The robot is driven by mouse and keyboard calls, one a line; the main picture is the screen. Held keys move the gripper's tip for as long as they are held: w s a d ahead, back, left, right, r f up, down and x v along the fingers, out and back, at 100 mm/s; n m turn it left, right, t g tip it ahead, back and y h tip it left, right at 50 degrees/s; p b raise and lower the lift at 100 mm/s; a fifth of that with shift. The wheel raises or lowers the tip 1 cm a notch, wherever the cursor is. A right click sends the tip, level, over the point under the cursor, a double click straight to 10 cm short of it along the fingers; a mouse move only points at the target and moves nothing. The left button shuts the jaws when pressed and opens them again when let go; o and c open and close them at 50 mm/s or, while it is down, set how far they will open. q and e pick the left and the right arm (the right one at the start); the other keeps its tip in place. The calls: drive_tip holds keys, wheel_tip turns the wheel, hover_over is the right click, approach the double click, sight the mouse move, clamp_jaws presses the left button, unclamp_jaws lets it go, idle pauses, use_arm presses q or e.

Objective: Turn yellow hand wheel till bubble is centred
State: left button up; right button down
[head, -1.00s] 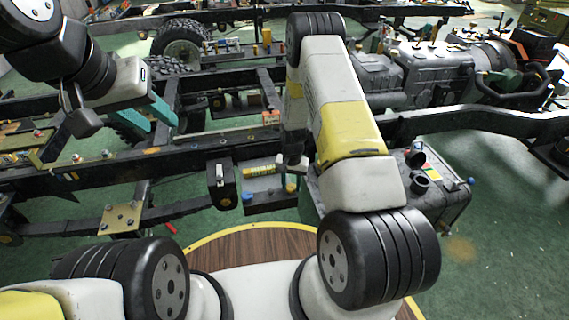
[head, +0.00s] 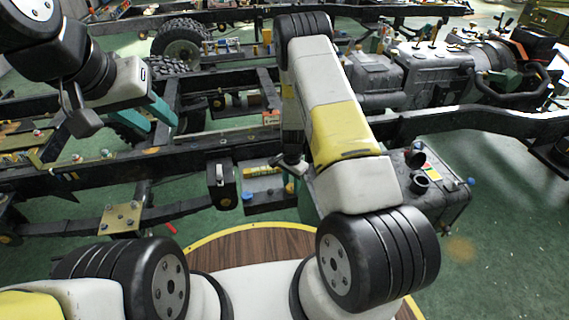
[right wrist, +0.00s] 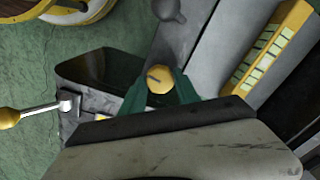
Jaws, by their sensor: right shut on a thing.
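The small yellow hand wheel (right wrist: 160,78) shows in the right wrist view between the green fingers of my right gripper (right wrist: 160,92), which is shut on it. In the head view my right forearm and wrist hide most of that gripper. A yellow level housing (right wrist: 268,48) with a row of pale segments lies to the right of the wheel. It also shows in the head view (head: 262,170). I cannot make out the bubble. My left gripper (head: 148,117) hangs at the left of the head view, its teal fingers apart and empty, away from the wheel.
A lever with a yellow knob (right wrist: 8,117) stands left of the wheel in the right wrist view. Dark chassis rails (head: 90,170) run across the head view. A dark box-shaped tank (head: 440,200) is right of my right arm. Green floor shows between the frames.

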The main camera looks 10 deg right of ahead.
sight(291, 187)
idle(0.3)
drive_tip(key=c, duration=0.9)
unclamp_jaws()
drive_tip(key=shift+r, duration=3.9)
